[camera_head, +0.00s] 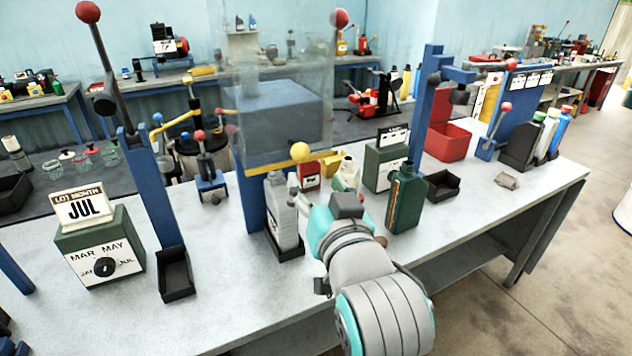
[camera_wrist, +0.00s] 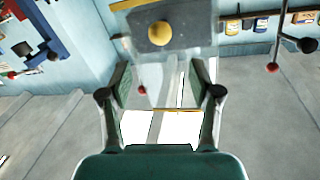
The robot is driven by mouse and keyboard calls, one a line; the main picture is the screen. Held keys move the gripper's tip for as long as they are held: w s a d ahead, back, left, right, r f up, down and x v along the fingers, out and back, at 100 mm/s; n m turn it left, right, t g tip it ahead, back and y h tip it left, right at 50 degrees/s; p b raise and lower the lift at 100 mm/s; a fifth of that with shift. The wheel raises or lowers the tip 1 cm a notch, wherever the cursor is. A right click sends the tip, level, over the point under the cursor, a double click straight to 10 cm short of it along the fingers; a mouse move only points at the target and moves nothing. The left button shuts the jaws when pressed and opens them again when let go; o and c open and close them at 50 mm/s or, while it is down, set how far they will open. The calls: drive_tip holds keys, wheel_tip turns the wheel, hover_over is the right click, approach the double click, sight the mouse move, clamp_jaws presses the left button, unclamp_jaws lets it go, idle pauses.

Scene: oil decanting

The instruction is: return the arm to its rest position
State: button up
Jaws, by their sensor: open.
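My arm reaches in from the bottom right in the head view, with my gripper (camera_head: 300,197) over the front of the bench, close beside a grey bottle (camera_head: 282,215). The bottle stands upright in a black holder under a clear guard. In the wrist view my gripper (camera_wrist: 160,80) is open, its two fingers spread wide. A bright white patch and pale upright shapes show between and beyond them; I cannot tell what they are. A dark green bottle (camera_head: 405,200) stands upright to the right of my gripper, apart from it.
The clear guard (camera_head: 280,90) with a yellow knob (camera_head: 300,152) rises just behind my gripper. A green date box (camera_head: 99,245) and a blue post (camera_head: 150,190) stand left. A red bin (camera_head: 448,141) stands right. The bench top (camera_head: 480,225) is clear at front right.

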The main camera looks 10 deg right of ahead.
drive_tip(key=s+d+f, duration=0.2)
drive_tip(key=s+f, duration=0.2)
drive_tip(key=f, duration=0.5)
drive_tip(key=s+d+f+n+g, duration=0.15)
drive_tip(key=s+f, duration=0.25)
drive_tip(key=f, duration=0.5)
drive_tip(key=s+d+f, duration=0.3)
drive_tip(key=s+f, duration=0.1)
drive_tip(key=f, duration=0.4)
drive_tip(key=s+d+f, duration=0.1)
drive_tip(key=s+f, duration=0.2)
drive_tip(key=s, duration=0.6)
drive_tip(key=s+d+f+g+h, duration=0.1)
drive_tip(key=s+d+f, duration=0.1)
drive_tip(key=s, duration=0.8)
drive_tip(key=s+d+f+h, duration=0.1)
drive_tip(key=s+d+f, duration=0.1)
drive_tip(key=s, duration=0.7)
drive_tip(key=shift+s+f+m, duration=0.35)
drive_tip(key=shift+s+f, duration=0.05)
drive_tip(key=shift+f, duration=0.45)
